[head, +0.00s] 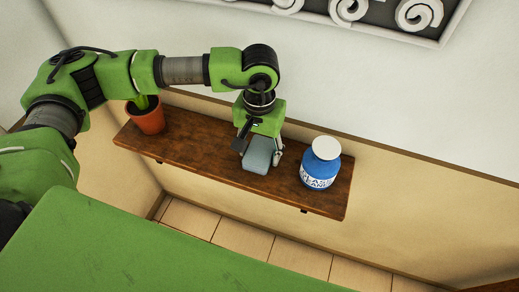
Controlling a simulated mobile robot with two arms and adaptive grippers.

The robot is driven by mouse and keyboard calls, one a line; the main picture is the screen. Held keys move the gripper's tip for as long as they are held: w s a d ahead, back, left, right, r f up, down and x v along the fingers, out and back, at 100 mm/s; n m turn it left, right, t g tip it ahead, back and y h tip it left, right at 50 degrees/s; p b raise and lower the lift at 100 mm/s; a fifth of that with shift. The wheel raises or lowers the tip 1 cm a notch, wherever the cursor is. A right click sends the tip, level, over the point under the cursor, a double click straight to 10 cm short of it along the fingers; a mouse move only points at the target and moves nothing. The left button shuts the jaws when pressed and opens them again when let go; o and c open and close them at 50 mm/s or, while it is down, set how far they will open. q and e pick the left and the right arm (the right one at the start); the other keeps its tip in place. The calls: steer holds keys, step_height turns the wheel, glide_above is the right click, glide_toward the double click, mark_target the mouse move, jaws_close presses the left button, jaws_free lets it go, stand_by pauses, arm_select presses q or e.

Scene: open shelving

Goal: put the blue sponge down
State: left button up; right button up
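The blue sponge (257,158), a pale grey-blue block, is at the middle of the brown wooden shelf in the head view. My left gripper (259,150) points down over it, with one finger on each side of the sponge. The fingers are close to its sides; whether they press on it or stand slightly apart cannot be told. The sponge's underside is hidden, so I cannot tell if it rests on the board. Its top is partly covered by the gripper. My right gripper is not in view.
The narrow wooden shelf (200,151) runs along the wall. A blue bottle with a white cap (321,168) stands just right of the sponge. A terracotta pot with a green plant (147,119) stands at the left end. The board between pot and sponge is clear.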

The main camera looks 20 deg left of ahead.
mark_target(259, 152)
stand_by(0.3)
arm_select(q)
steer(key=shift+r, duration=0.45)
step_height(259, 152, up, 12)
steer(key=b, duration=0.3)
steer(key=shift+f, duration=0.25)
